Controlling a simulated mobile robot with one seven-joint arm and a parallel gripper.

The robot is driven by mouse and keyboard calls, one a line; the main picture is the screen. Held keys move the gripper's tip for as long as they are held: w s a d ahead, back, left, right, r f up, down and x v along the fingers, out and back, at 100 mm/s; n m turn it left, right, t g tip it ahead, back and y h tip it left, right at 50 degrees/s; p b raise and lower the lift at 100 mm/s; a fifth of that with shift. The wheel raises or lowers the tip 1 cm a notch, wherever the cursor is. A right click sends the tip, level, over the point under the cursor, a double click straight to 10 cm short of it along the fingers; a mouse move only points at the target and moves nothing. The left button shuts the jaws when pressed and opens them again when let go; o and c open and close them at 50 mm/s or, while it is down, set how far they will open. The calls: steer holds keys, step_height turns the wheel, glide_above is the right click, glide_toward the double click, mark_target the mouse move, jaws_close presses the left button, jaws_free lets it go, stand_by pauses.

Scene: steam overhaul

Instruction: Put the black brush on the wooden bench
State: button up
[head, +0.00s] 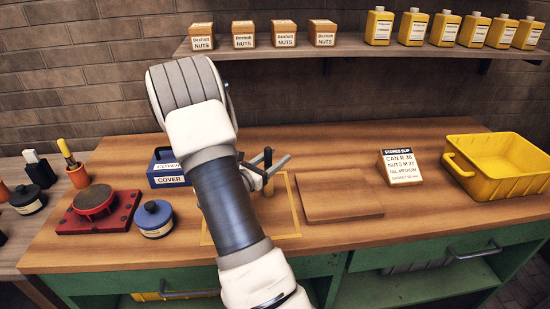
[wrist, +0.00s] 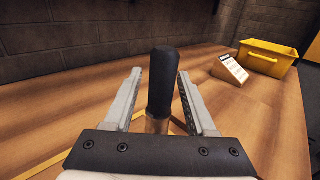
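The black brush (wrist: 162,82) shows in the wrist view as an upright black handle with a brownish collar at its lower end. In the head view its handle (head: 268,157) stands up beside my forearm. Its lower end is hidden, so I cannot tell whether it touches the wood. My gripper (wrist: 161,76) is open, with one finger on each side of the handle and gaps showing beside it. The wooden bench (head: 410,225) has a brown top and a green base. A yellow outlined rectangle (head: 290,205) on its top lies under my gripper.
A wooden board (head: 338,195), a stores slip (head: 400,167) and a yellow crate (head: 500,165) are to the right. A blue COVER box (head: 168,168), a blue-lidded tin (head: 154,218) and a red block (head: 95,210) are to the left. A shelf (head: 350,46) runs above. The bench's front right is clear.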

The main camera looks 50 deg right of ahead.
steer(key=shift+r, duration=0.15)
steer(key=s+a, duration=0.1)
steer(key=a, duration=1.1)
steer(key=s+a+r+m+g+y, duration=0.2)
steer(key=s+a+r+m+y, duration=0.15)
steer(key=s+m, duration=0.25)
steer(key=s+a+r+m+g+y, duration=0.2)
steer(key=s+a+r+m+y, duration=0.15)
steer(key=s+m+y, duration=0.2)
steer(key=s+a+r+m+t+y, duration=0.1)
steer(key=a+r+m+t+y, duration=0.2)
steer(key=a, duration=0.6)
steer(key=s+a+r+m+t+y, duration=0.2)
steer(key=a+r+m+t+y, duration=0.1)
steer(key=a, duration=0.6)
steer(key=m+t+y, duration=0.1)
steer(key=t+y, duration=0.1)
steer(key=y, duration=0.1)
steer(key=shift+r, duration=0.35)
steer(key=shift+a+r+m, duration=0.1)
steer(key=shift+m, duration=0.15)
